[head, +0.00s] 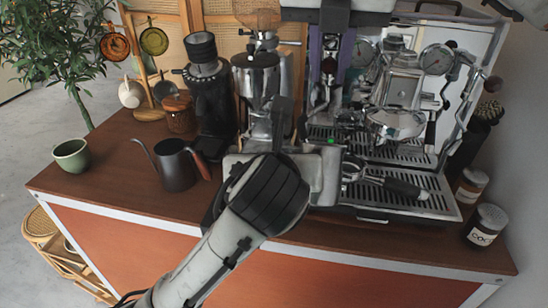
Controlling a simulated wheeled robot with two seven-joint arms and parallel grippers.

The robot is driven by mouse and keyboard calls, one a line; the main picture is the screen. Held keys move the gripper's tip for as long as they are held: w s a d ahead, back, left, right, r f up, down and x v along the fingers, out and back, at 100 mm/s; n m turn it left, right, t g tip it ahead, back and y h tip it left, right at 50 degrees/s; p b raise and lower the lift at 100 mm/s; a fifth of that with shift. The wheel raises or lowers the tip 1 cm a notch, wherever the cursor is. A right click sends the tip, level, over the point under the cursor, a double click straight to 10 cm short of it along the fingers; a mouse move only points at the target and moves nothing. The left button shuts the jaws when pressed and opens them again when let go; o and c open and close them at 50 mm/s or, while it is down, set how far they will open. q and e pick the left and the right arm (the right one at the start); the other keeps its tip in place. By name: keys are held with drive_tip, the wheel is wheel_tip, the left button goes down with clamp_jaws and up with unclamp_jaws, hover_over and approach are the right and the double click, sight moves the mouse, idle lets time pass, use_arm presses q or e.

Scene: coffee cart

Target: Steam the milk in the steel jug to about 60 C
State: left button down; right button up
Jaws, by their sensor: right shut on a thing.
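My left arm comes up from the lower left. Its gripper (284,122) is over the cart's middle, before the espresso machine; the wrist and housing cover most of its fingers. I cannot tell how its jaws stand. The steel jug cannot be made out clearly; the area beyond my left gripper is partly hidden. My right gripper (332,52) reaches down from the top edge at the machine's left side. It is shut on what looks like the steam knob (327,67). The espresso machine (398,90) has two round gauges. The milk and its temperature cannot be seen.
A portafilter (405,188) lies on the drip tray (430,205). A black kettle (175,168), grinders (205,95) and a green cup (72,158) stand to the left. Jars (486,226) stand at the right edge. The cart's front left top (115,190) is clear.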

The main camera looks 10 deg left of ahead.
drive_tip(key=shift+w+r, duration=0.3)
drive_tip(key=shift+r, duration=0.7)
drive_tip(key=shift+w+r, duration=0.25)
drive_tip(key=shift+r, duration=0.7)
drive_tip(key=shift+s+f, duration=0.1)
drive_tip(key=shift+f, duration=0.2)
idle(5.8)
